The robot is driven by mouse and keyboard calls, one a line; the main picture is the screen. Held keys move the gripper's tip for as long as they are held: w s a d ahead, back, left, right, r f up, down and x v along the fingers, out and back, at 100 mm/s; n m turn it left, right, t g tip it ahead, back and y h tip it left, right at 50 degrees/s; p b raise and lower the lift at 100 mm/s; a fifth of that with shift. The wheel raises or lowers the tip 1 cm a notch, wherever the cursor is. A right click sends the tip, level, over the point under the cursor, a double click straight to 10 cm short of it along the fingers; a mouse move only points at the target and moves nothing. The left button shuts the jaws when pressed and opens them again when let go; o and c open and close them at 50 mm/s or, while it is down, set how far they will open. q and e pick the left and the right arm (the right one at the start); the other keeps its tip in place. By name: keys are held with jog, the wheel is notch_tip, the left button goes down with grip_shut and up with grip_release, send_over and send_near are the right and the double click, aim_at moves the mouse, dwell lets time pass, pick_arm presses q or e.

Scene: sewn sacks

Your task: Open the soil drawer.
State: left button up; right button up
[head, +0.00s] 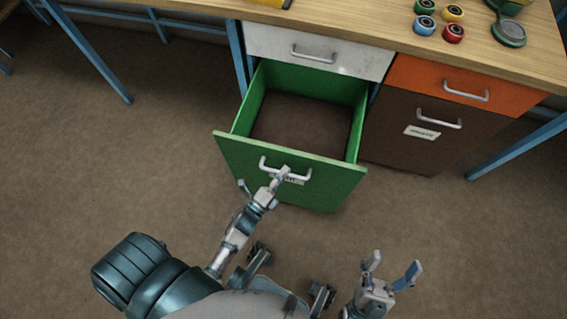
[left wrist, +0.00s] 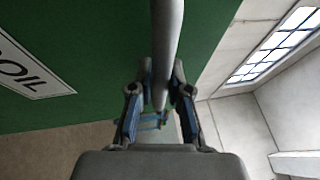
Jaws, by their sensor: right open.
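The soil drawer (head: 325,178) is green and stands pulled well out of the bench cabinet, its inside visible and empty. Its light metal bar handle (head: 304,178) is on the front, above a label partly hidden by my left gripper. My left gripper (head: 283,174) is at the left part of this handle. In the left wrist view, its fingers (left wrist: 160,90) close from both sides on the handle bar (left wrist: 166,40), next to the label reading "OIL" (left wrist: 30,70), partly cut off. My right gripper (head: 392,268) is open and empty, low and to the right, apart from the drawers.
A white drawer (head: 345,58) above, an orange drawer (head: 415,75) and a brown labelled drawer (head: 385,135) at right are shut. The wooden bench top (head: 370,30) carries several coloured round items and a green tool (head: 509,32). Blue bench legs (head: 90,55) stand left and right. The floor ahead is clear.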

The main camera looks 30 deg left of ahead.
pick_arm(q)
jog(key=o, duration=0.4)
jog(key=shift+f, duration=0.25)
jog(key=shift+c, duration=0.2)
jog(key=shift+r, duration=0.1)
jog(key=shift+s, duration=0.1)
jog(key=v, duration=1.1)
jog(key=shift+s, duration=0.35)
